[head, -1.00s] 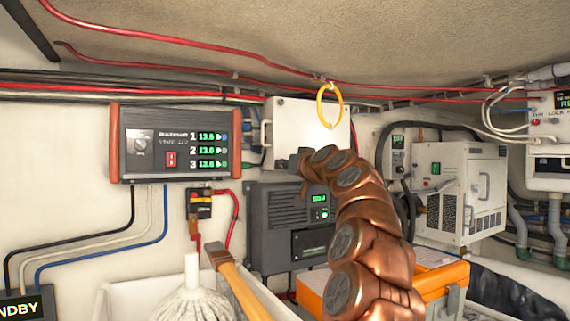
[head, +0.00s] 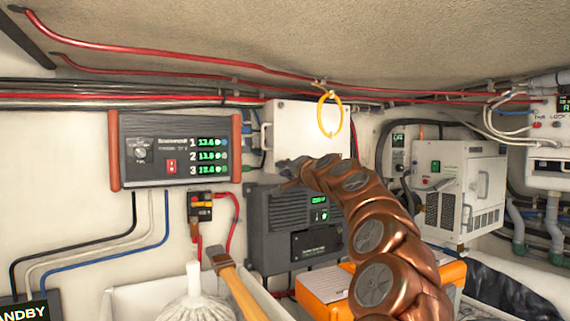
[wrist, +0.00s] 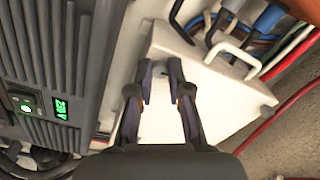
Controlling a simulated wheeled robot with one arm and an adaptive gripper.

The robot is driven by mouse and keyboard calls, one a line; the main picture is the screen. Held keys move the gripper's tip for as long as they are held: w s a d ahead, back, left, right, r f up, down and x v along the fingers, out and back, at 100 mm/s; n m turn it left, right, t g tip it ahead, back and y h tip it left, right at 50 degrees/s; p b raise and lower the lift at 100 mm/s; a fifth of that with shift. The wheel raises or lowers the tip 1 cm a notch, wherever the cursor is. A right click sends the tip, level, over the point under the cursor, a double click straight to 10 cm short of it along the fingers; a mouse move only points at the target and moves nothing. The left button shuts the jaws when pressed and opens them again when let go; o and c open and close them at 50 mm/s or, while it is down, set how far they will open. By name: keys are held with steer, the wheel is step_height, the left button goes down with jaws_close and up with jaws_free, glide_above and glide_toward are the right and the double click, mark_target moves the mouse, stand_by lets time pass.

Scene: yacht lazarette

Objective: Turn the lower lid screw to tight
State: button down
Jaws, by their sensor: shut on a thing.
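The white box (head: 297,125) with its flat lid hangs on the wall in the head view, behind my arm. It fills the middle of the wrist view (wrist: 215,95), with a white handle (wrist: 233,57) on its side. My gripper (wrist: 161,70) is at the lower part of the lid, its two dark fingers a small gap apart and pointing at the lid face. In the head view my arm covers the lid's lower edge.
A dark grey unit (head: 275,236) with a green display sits just below the box. A yellow cable loop (head: 321,112) hangs over the lid. A switch panel (head: 170,149) is to the left and a white cabinet (head: 466,185) to the right.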

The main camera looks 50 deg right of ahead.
steer(key=shift+m+p, duration=0.65)
steer(key=shift+m, duration=0.45)
steer(key=c, duration=1.1)
jaws_free()
steer(key=shift+s, duration=0.1)
steer(key=v, duration=1.1)
steer(key=shift+s, duration=0.4)
